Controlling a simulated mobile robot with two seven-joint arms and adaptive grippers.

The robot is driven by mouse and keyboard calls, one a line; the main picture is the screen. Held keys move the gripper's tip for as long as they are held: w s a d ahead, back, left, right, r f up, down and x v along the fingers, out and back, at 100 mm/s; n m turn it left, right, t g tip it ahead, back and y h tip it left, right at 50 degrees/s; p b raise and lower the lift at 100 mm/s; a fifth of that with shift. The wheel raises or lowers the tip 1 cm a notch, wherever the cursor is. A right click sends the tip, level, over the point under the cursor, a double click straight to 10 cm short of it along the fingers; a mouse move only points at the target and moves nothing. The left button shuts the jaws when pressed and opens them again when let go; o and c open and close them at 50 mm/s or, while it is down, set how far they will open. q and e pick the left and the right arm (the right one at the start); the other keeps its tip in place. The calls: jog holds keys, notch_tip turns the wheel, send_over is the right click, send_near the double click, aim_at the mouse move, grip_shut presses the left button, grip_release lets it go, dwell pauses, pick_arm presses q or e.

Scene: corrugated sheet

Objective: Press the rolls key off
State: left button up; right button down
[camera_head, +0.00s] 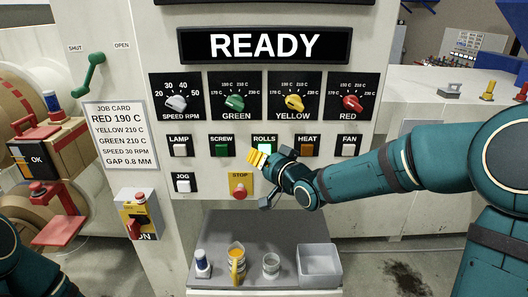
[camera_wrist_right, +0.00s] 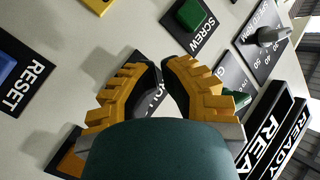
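The ROLLS key (camera_head: 264,147) is in the upper row of keys on the panel, under its white label. What shows of it looks pale; its lower part is covered by my right gripper (camera_head: 257,158). The yellow fingertips are right at the key in the head view; I cannot tell whether they touch it. In the right wrist view the fingers (camera_wrist_right: 163,66) come together at their tips, with nothing held, and hide the key. My left gripper is out of view; only part of my left arm shows at the lower left.
The green SCREW key (camera_head: 222,150) and the orange-brown HEAT key (camera_head: 307,150) flank ROLLS. The red STOP button (camera_head: 240,191) is below. Dials sit above, under the READY display (camera_head: 264,45). A shelf (camera_head: 215,225) below holds small containers.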

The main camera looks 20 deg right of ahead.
jog(key=shift+w, duration=0.1)
jog(key=shift+w+d, duration=0.15)
jog(key=shift+w, duration=0.2)
jog(key=shift+w+d, duration=0.1)
jog(key=shift+w, duration=0.2)
dwell(0.8)
jog(key=shift+s, duration=0.1)
jog(key=shift+s+a+b, duration=0.25)
jog(key=shift+s+b, duration=0.3)
jog(key=shift+s, duration=0.1)
jog(key=shift+s, duration=0.1)
jog(key=shift+s+a+b, duration=0.25)
jog(key=shift+s+b, duration=0.2)
jog(key=shift+s, duration=0.5)
jog(key=shift+s+a+b, duration=0.3)
jog(key=shift+s+b, duration=0.2)
jog(key=shift+s, duration=0.45)
jog(key=shift+s+a+b, duration=0.25)
jog(key=shift+s+b, duration=0.2)
jog(key=shift+s, duration=0.5)
